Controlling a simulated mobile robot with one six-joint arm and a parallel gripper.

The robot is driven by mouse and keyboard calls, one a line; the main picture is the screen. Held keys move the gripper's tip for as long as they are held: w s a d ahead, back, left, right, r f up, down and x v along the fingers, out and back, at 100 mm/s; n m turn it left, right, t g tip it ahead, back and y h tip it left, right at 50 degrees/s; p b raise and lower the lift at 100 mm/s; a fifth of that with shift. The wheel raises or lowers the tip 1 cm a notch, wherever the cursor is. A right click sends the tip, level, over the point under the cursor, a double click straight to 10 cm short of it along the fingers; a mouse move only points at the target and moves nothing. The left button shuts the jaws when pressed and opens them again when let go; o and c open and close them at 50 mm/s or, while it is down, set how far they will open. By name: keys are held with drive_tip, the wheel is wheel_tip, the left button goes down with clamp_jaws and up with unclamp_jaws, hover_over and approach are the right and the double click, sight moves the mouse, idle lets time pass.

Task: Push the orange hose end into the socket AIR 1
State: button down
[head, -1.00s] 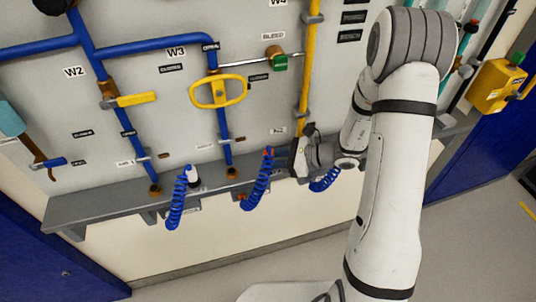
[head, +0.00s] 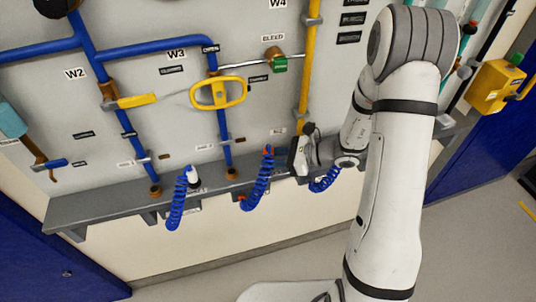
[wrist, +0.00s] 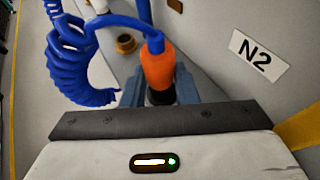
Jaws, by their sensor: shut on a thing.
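The orange hose end (wrist: 158,68) stands nearly upright in the wrist view, with its blue hose curving off the top to the left. My gripper (wrist: 158,92) is shut on it, with grey-blue fingers on either side. A dark part shows below the orange body; whether it touches a socket is hidden. In the head view my gripper (head: 299,157) is at the shelf on the right, by a blue coiled hose (head: 257,183). The socket AIR 1 cannot be picked out; the small labels are unreadable there.
A label N2 (wrist: 258,52) is on the wall beside my gripper. A brass flange (wrist: 125,43) lies beyond the hose end. Another coiled hose (head: 176,206) with a white end hangs farther left. A yellow pipe (head: 308,70) runs above my gripper. The floor in front is clear.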

drive_tip(key=shift+r+p, duration=0.45)
drive_tip(key=shift+r, duration=0.25)
idle(0.3)
drive_tip(key=shift+r+p, duration=1.8)
drive_tip(key=shift+r, duration=1.1)
